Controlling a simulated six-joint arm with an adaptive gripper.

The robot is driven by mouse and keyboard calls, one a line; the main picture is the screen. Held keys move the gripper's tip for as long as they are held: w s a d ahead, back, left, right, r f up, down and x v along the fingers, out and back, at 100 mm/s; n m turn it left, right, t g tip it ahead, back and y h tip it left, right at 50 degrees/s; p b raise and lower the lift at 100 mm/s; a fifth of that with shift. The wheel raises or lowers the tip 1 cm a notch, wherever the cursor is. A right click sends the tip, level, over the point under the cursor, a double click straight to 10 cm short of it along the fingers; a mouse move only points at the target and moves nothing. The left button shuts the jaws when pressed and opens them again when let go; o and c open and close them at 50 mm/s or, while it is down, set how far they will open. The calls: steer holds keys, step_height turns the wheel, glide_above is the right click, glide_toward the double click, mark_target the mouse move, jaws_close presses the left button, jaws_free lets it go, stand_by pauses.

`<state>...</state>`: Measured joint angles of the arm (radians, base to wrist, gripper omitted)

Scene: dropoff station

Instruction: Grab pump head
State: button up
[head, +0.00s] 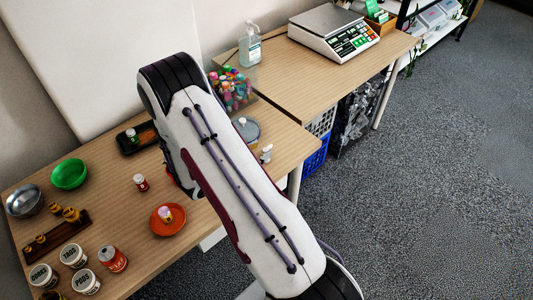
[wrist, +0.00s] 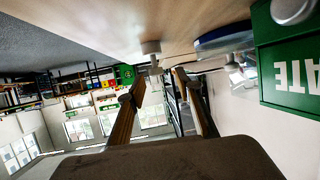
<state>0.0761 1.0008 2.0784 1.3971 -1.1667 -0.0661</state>
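A small white pump head (head: 266,153) stands near the right edge of the near table in the head view, just right of my arm. In the wrist view, where the table appears at the top, a white pump head (wrist: 151,47) shows just beyond my fingertips, with a narrow part pointing down in the picture. My gripper (wrist: 160,79) has its two fingers spread apart, with no object held between them. The pump head lies closer to the line of the left finger. In the head view my arm hides the gripper.
A blue-rimmed round dish (wrist: 225,38) and a green box (wrist: 289,62) with white lettering are right of the pump head in the wrist view. A clear bin of colourful items (head: 231,89) and a pump bottle (head: 250,47) stand behind. An orange plate (head: 156,226) is left of my arm.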

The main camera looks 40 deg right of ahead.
mark_target(263, 152)
steer(key=shift+d+f, duration=0.1)
steer(key=shift+s+f+x, duration=0.1)
steer(key=shift+f+x, duration=0.05)
steer(key=shift+x, duration=0.8)
steer(key=shift+s+f+x, duration=0.1)
steer(key=shift+x, duration=0.9)
steer(key=shift+d+f, duration=0.2)
steer(key=shift+d, duration=0.2)
steer(key=c, duration=0.8)
